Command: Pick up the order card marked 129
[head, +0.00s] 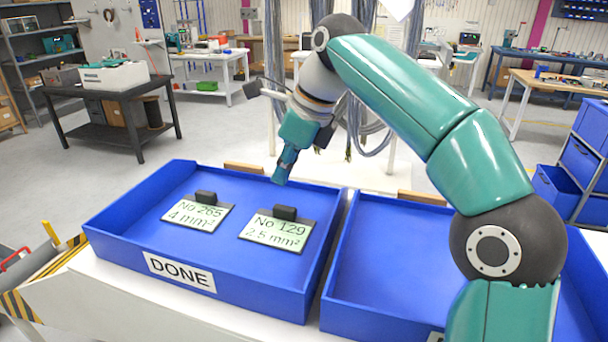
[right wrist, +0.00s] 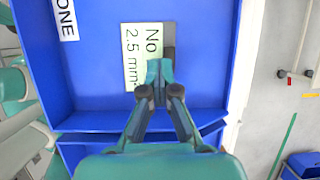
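The order card marked 129 (head: 277,233) lies in the blue DONE tray (head: 210,277), with a dark block (head: 285,212) at its far edge. A second card, marked 265 (head: 197,214), lies to its left. My right gripper (head: 281,178) hangs above the tray, apart from the card. In the right wrist view the fingertips (right wrist: 160,72) are together with nothing seen between them, and they hide part of the 129 card (right wrist: 141,56). My left gripper is not in view.
A second blue tray (head: 385,265) stands to the right, bare where I see it and partly hidden by my right arm. Grey cables (head: 375,135) hang behind the trays. A blue drawer unit (head: 585,160) stands at the far right.

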